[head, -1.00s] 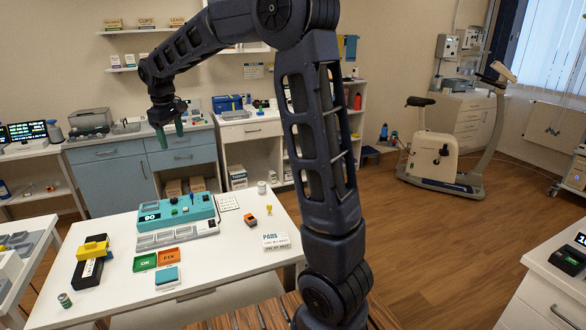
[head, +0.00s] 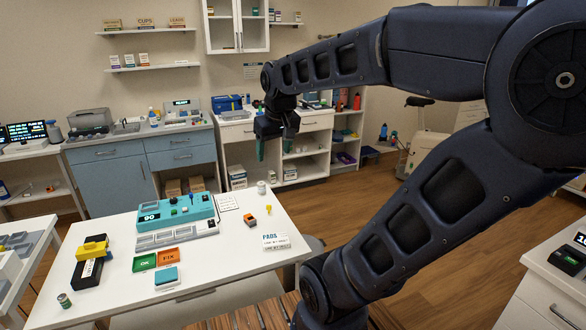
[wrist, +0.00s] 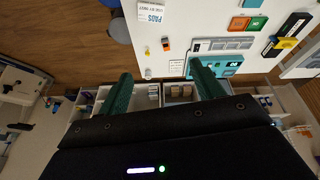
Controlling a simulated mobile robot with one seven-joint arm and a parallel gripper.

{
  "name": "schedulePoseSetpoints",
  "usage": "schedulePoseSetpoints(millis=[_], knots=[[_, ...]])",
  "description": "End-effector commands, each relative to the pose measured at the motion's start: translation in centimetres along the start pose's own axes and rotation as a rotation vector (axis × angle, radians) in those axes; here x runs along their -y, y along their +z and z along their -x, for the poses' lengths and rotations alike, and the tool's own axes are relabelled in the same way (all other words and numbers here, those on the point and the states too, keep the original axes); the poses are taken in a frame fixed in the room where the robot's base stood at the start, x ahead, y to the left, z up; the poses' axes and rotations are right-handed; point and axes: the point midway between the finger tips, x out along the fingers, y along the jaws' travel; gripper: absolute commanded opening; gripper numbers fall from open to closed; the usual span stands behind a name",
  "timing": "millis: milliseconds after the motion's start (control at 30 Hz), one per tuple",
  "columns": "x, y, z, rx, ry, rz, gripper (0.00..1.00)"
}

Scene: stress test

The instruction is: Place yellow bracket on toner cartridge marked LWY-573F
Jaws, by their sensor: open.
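A yellow bracket (head: 95,247) sits on top of a long black cartridge (head: 86,274) with a white label, at the left of the white table. The label is too small to read. In the wrist view the yellow bracket (wrist: 286,43) lies across the black cartridge (wrist: 297,24), near the upper right. My gripper (head: 275,147) has green fingers, spread apart and empty. It is in the air beyond the table's back right, well away from the bracket. Its fingers also show in the wrist view (wrist: 164,92).
Cabinets stand behind.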

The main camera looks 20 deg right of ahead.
Motion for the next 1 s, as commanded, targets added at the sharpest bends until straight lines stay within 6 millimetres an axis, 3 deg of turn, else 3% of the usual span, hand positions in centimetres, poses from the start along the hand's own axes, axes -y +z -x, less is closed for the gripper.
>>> schedulePoseSetpoints(millis=[100, 300, 1000], knots=[[-0.9, 3.6, -0.3, -0.026, 0.007, -0.078, 0.67], [-1.5, 6.9, -1.0, -0.051, 0.012, -0.155, 0.67], [-1.6, 7.5, -1.2, -0.055, 0.012, -0.171, 0.67]])
